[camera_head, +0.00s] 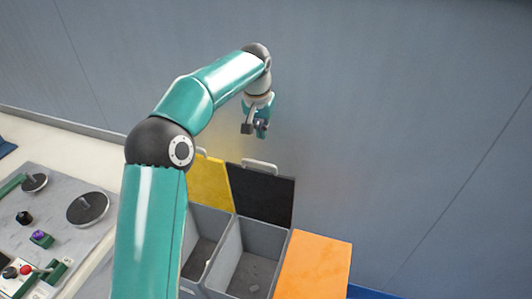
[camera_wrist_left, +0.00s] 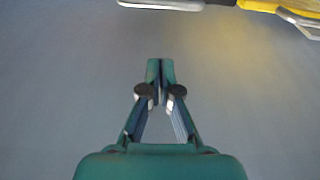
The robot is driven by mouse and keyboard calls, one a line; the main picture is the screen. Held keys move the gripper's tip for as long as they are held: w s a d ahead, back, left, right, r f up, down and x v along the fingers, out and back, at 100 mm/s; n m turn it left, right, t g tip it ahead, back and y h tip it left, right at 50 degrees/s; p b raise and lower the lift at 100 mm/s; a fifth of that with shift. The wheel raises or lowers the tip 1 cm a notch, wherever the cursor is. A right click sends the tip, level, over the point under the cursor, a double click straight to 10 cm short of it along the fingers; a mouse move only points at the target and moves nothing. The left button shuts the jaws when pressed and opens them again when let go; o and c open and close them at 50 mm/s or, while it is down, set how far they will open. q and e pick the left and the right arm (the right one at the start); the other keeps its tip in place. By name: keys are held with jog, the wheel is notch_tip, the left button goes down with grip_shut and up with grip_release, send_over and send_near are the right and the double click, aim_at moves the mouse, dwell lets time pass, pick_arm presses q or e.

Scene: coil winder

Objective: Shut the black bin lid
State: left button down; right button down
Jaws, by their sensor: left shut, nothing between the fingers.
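The black bin lid (camera_head: 262,193) stands open, leaning up at the back of its grey bin (camera_head: 247,262), with a light handle (camera_head: 259,166) on its top edge. My left gripper (camera_head: 255,128) is above and behind the lid's handle, apart from it. In the left wrist view the gripper (camera_wrist_left: 160,72) is shut and empty in front of the grey-blue wall. A light handle (camera_wrist_left: 160,4) shows at the top edge of that view. My right gripper is in neither view.
A yellow lid (camera_head: 210,182) also stands open, left of the black one, over another grey bin. An orange lid (camera_head: 315,265) lies shut at the right. The wall (camera_head: 400,120) is close behind. A worktop with discs and small parts (camera_head: 60,215) is at the left.

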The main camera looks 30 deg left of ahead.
pick_arm(q)
notch_tip(320, 180, down, 8)
jog(key=s+d+p, duration=0.1)
jog(key=d, duration=0.1)
dwell(0.4)
jog(key=shift+s, duration=0.1)
